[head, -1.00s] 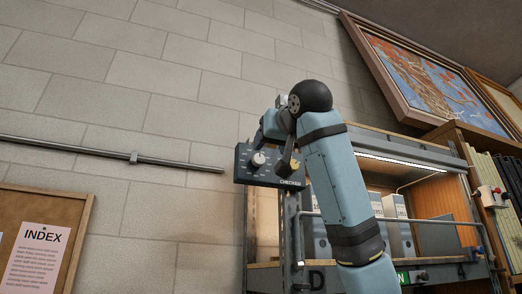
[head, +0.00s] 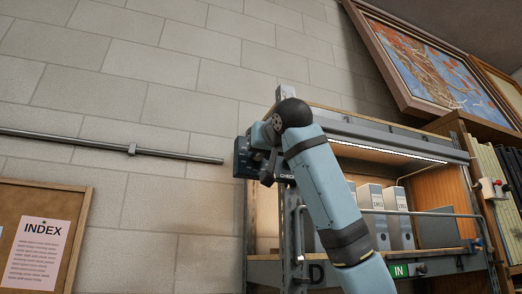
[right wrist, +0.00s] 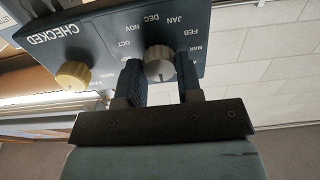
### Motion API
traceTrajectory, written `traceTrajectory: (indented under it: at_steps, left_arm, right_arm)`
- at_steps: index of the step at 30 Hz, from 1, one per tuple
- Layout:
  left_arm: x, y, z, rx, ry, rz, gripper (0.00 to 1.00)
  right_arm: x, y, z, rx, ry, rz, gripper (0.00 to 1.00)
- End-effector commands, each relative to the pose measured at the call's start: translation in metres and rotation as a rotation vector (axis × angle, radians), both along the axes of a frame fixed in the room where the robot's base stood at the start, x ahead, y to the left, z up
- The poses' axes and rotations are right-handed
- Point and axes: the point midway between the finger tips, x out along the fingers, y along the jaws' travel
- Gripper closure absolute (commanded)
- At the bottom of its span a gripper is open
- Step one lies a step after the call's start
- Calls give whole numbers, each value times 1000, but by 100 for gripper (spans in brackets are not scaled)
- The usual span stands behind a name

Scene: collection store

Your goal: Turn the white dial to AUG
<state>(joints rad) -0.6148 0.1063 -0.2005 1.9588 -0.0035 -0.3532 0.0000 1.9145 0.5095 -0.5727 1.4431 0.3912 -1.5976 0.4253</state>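The white dial (right wrist: 160,63) sits on a dark blue panel (right wrist: 95,42) marked CHECKED, which appears upside down in the right wrist view. Month labels from OCT through MAR are readable around the dial; AUG is hidden, and I cannot read the dial's setting for certain. My right gripper (right wrist: 159,75) is open, with one finger on each side of the dial; contact is not clear. In the head view the panel (head: 242,158) is partly covered by my right gripper (head: 258,165), which hides the dial. My left gripper is not in view.
A yellow knob (right wrist: 73,75) sits on the same panel beside the dial. A metal shelf unit (head: 440,157) with grey binders (head: 398,215) stands to the right. A wall rail (head: 80,143) ends left of the panel.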

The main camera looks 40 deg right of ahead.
Motion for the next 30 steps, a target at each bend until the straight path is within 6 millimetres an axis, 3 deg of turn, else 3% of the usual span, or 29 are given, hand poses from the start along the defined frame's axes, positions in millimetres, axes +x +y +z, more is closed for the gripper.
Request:
traceTrajectory:
  at_steps: [14,30]
  left_arm:
    - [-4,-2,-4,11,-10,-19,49]
    - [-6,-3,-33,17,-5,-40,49]
  right_arm:
    - [0,1,-3,100,-22,2,91]
    - [0,0,-3,560,-132,4,91]
